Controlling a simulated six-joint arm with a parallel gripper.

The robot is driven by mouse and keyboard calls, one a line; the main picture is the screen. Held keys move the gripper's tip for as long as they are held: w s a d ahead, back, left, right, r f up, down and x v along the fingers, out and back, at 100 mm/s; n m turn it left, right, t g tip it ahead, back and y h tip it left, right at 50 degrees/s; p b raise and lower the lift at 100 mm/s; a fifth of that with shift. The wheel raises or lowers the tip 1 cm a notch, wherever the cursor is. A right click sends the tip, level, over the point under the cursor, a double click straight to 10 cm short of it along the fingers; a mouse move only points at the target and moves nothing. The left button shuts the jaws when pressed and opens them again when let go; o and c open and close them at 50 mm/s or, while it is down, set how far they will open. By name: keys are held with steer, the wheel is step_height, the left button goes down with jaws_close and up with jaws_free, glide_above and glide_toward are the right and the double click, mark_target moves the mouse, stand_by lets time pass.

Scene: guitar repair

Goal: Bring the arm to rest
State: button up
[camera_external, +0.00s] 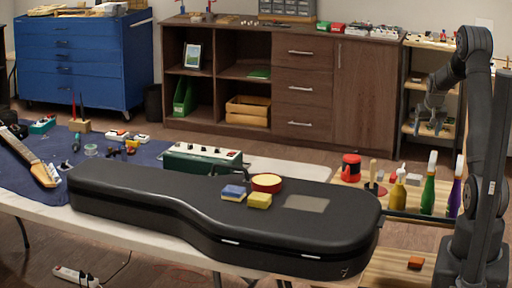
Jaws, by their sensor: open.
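My gripper (431,126) hangs at the end of my bent arm at the upper right, pointing down. Its jaws are open, and I see nothing between them. In the picture it lies in front of the shelf at the back right, above and behind the row of bottles. It appears apart from everything on the tables.
A closed black guitar case (150,194) lies on the white table, with blue and yellow sponges (259,200) and a round tin (266,183) on top. Yellow, green and purple bottles (428,193) stand near my arm. A red-topped container (351,167) stands left of them.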

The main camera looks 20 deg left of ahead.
steer(key=shift+m, duration=0.5)
steer(key=d, duration=0.3)
steer(key=d+f, duration=0.1)
steer(key=shift+w+d, duration=0.25)
steer(key=shift+w, duration=0.05)
steer(key=s+a+r+n, duration=0.1)
steer(key=s+a+n, duration=0.1)
steer(key=a, duration=0.7)
steer(key=s+a+r+n+y, duration=0.1)
steer(key=s+a, duration=0.4)
steer(key=a, duration=0.5)
steer(key=shift+a+r+n+g, duration=0.2)
steer(key=shift+n+g, duration=0.1)
steer(key=shift+n, duration=0.4)
steer(key=shift+d, duration=0.1)
